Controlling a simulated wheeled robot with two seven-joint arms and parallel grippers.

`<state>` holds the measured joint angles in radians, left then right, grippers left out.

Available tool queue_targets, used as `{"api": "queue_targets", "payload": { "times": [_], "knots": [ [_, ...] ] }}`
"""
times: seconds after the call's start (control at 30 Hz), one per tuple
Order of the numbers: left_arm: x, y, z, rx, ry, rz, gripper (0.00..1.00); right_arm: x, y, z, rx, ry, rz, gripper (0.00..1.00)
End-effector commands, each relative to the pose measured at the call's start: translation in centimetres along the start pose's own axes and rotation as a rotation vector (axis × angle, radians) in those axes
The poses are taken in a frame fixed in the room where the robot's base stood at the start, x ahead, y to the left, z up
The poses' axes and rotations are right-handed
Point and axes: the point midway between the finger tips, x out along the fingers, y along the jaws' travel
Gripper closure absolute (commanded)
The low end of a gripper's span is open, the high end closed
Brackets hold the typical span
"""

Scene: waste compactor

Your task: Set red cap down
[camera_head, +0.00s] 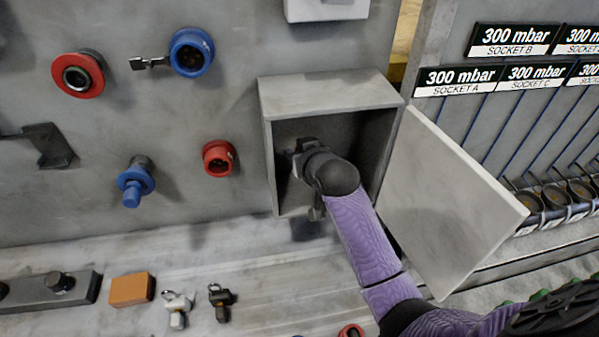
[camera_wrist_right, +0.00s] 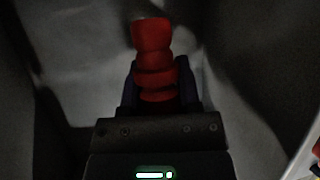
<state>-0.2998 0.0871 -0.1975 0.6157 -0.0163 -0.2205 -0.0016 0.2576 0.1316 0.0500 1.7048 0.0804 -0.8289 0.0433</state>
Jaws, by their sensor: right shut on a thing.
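My right gripper (camera_head: 300,160) reaches into the open grey wall box (camera_head: 330,95). In the right wrist view the red cap (camera_wrist_right: 153,60) is held between the fingers of my right gripper (camera_wrist_right: 160,85), which is shut on it. The cap points away from the gripper toward a dim grey surface; I cannot tell whether it touches it. In the head view the cap is hidden by my gripper and wrist. My left gripper is not in view.
The box's door (camera_head: 450,200) stands open close to the right of my right arm. On the wall are a red ring fitting (camera_head: 78,75), a blue ring fitting (camera_head: 191,52), a blue plug (camera_head: 135,182) and a red socket (camera_head: 218,158). An orange block (camera_head: 131,289) and padlocks (camera_head: 177,308) lie on the ledge.

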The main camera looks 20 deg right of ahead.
Motion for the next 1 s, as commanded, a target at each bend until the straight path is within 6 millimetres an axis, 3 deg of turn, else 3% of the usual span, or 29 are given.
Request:
{"api": "queue_targets", "payload": {
  "times": [0.3, 0.67, 0.7, 0.87, 1.0],
  "knots": [
    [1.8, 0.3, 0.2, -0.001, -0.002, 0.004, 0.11, 2.2, 0.0, 4.7, 0.0, -0.002, 0.0, 1.0],
    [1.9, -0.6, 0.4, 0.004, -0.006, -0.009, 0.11, 2.7, 0.1, 4.9, -0.001, 0.001, 0.0, 1.0],
    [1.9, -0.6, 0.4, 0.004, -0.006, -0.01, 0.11, 2.7, 0.1, 5.0, -0.001, 0.001, 0.0, 0.54],
    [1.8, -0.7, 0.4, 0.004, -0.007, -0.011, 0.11, 2.7, 0.1, 4.9, -0.001, 0.001, 0.0, 0.22],
    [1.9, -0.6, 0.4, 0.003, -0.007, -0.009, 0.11, 2.7, 0.1, 4.9, -0.001, 0.001, 0.0, 0.22]
  ]
}}
